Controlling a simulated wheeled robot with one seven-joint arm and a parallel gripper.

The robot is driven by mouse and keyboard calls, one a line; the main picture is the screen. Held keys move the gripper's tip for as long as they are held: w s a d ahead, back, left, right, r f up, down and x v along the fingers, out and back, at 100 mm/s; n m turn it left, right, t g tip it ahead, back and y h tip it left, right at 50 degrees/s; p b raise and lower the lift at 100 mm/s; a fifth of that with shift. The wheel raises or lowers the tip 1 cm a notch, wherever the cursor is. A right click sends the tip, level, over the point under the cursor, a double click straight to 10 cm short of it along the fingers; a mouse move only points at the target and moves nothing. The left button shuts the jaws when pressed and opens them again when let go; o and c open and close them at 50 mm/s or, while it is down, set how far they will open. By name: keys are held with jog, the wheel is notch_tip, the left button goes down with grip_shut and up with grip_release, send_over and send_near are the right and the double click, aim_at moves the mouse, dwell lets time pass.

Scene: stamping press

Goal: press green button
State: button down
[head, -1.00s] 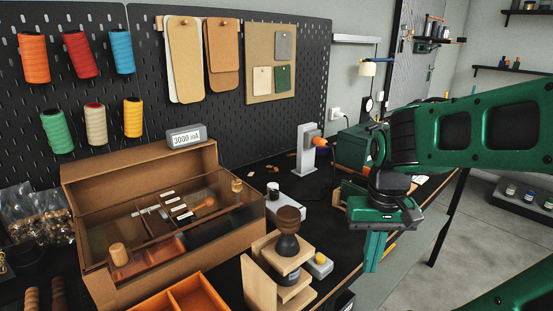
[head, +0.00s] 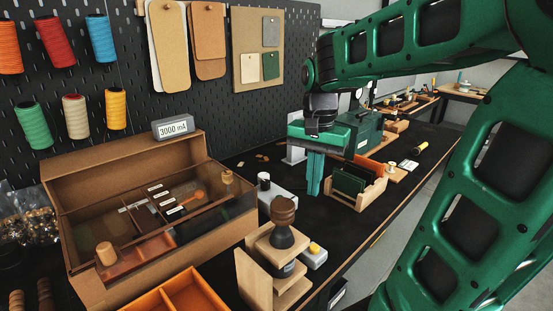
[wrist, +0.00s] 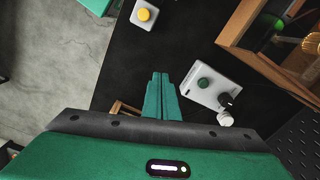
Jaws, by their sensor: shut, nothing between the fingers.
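The green button (wrist: 204,83) is a round cap on a pale grey control box (wrist: 216,98) in the wrist view. In the head view the pale box (head: 284,200) stands behind the wooden press stand, and I cannot make out the green button there. My gripper (wrist: 160,76) is shut and empty, its green fingers pointing down. In the wrist view the fingertips appear to the left of the green button, apart from it. In the head view my gripper (head: 312,192) hangs just right of the box.
A box with a yellow button (head: 314,248) sits by the wooden press stand (head: 257,279). A wooden case with a clear lid (head: 215,225) stands to the left. A wooden rack of dark panels (head: 373,193) is close on the right. Black table shows around the pale box.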

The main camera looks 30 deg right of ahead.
jog(key=w+a+r+m, duration=0.3)
jog(key=w+m, duration=0.1)
jog(key=w, duration=0.6)
jog(key=shift+w+f, duration=0.1)
jog(key=shift+f, duration=3.9)
jog(key=shift+f, duration=0.1)
jog(key=shift+f, duration=0.5)
jog(key=shift+r, duration=0.15)
notch_tip(320, 180, up, 9)
jog(key=shift+r, duration=0.1)
